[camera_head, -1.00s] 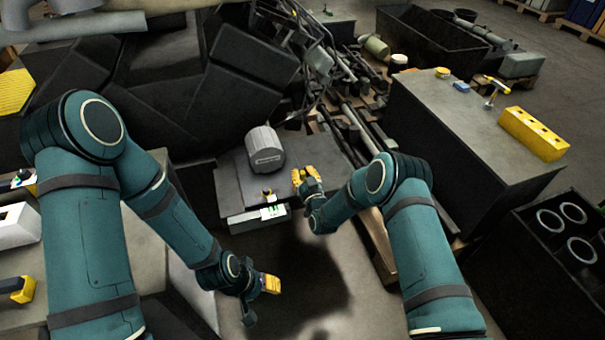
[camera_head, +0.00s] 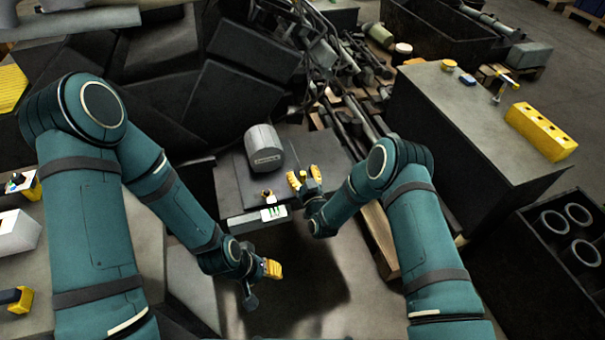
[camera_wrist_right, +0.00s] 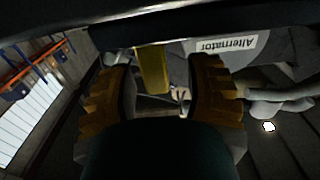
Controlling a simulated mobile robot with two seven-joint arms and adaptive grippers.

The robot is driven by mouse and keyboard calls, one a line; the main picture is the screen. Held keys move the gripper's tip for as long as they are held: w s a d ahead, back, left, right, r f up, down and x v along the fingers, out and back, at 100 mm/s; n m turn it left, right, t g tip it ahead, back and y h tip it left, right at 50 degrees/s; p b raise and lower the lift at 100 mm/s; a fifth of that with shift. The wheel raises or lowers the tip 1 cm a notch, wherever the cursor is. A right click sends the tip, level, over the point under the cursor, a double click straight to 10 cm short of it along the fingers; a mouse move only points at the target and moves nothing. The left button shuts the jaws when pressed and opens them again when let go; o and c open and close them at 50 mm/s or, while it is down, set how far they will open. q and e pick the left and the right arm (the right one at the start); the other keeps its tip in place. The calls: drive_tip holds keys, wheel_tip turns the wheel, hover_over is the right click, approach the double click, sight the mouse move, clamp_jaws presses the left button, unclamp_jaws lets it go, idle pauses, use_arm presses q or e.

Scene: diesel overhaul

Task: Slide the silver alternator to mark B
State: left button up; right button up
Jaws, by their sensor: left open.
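The silver alternator (camera_head: 264,148) sits on a dark bench plate (camera_head: 232,190) in the head view. Its label, reading Alternator, faces the right wrist camera (camera_wrist_right: 227,45). My right gripper (camera_head: 304,177) is open, with its yellow fingers apart, to the right of the alternator and a short gap from it. In the right wrist view its fingers (camera_wrist_right: 160,100) stand apart, with a yellow piece (camera_wrist_right: 153,70) beyond them. My left gripper (camera_head: 260,282) is open and empty, low in front of the bench. I cannot make out mark B.
A small yellow-and-dark item (camera_head: 267,195) stands at the bench's front edge, above a white-and-green panel (camera_head: 273,213). A dark cabinet (camera_head: 470,130) with a yellow block (camera_head: 541,131) is at right. Scattered metal parts and pipes (camera_head: 350,115) lie behind my right arm.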

drive_tip(key=shift+d, duration=0.1)
drive_tip(key=v, duration=1.2)
drive_tip(key=s+d+m+g+h, duration=0.1)
drive_tip(key=s+d+m+g, duration=0.1)
drive_tip(key=s+g, duration=0.5)
drive_tip(key=s+d+f+m+g, duration=0.1)
drive_tip(key=s+d+m+g, duration=0.2)
drive_tip(key=s+g, duration=0.5)
drive_tip(key=s+d, duration=0.1)
drive_tip(key=s, duration=0.4)
drive_tip(key=shift+s+d+g+h, duration=0.25)
drive_tip(key=shift+d+g+h, duration=0.05)
drive_tip(key=shift+d+h, duration=0.1)
drive_tip(key=shift+s+f, duration=0.1)
drive_tip(key=shift+f, duration=0.05)
idle(0.3)
